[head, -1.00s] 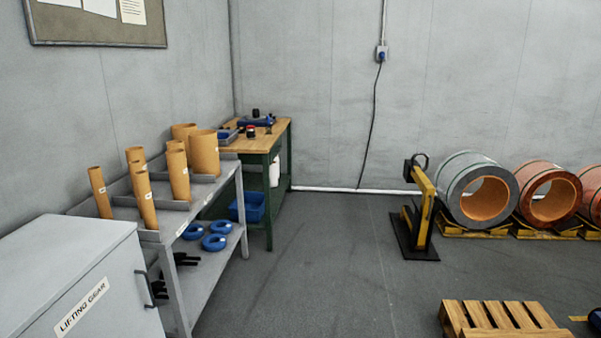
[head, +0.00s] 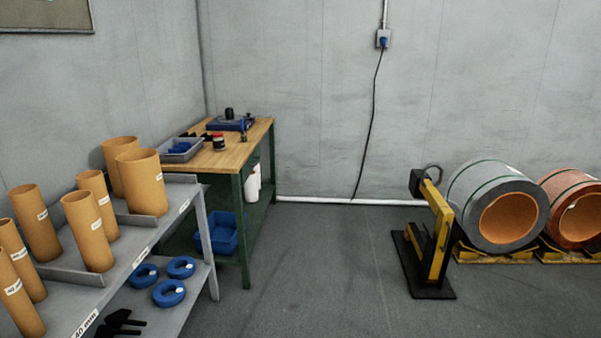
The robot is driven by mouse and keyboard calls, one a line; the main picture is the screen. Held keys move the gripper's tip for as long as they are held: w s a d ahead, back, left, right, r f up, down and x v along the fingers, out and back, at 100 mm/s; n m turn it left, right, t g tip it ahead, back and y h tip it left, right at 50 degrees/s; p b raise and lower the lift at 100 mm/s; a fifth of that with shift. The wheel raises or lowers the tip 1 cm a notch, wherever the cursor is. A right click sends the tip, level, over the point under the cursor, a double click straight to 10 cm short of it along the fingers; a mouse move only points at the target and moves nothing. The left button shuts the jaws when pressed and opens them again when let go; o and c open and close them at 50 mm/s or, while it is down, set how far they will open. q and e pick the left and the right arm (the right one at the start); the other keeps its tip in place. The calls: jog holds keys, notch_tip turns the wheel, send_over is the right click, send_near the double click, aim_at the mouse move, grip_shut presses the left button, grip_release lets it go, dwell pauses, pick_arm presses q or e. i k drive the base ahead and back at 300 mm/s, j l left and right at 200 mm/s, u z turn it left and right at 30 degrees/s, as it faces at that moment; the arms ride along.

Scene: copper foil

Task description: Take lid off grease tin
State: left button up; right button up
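A small tin (head: 218,142), dark red and black with a pale band, stands on the wooden top of the green workbench (head: 236,160) ahead and to the left. It looks like the grease tin, but it is too small to read. Its top looks covered. Neither of my grippers shows in the head view.
A grey tray (head: 180,150) and a blue device (head: 230,124) share the bench top. A grey rack (head: 165,225) with cardboard tubes (head: 141,182) and blue rings (head: 169,293) stands at the left. A yellow and black stand (head: 432,240) and coils (head: 494,205) are at the right. The middle floor is clear.

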aim_at(219, 144)
jog(key=i+u, duration=0.1)
jog(key=i, duration=0.9)
jog(key=i+l, duration=0.15)
jog(key=i, duration=0.9)
jog(key=j+u, duration=0.05)
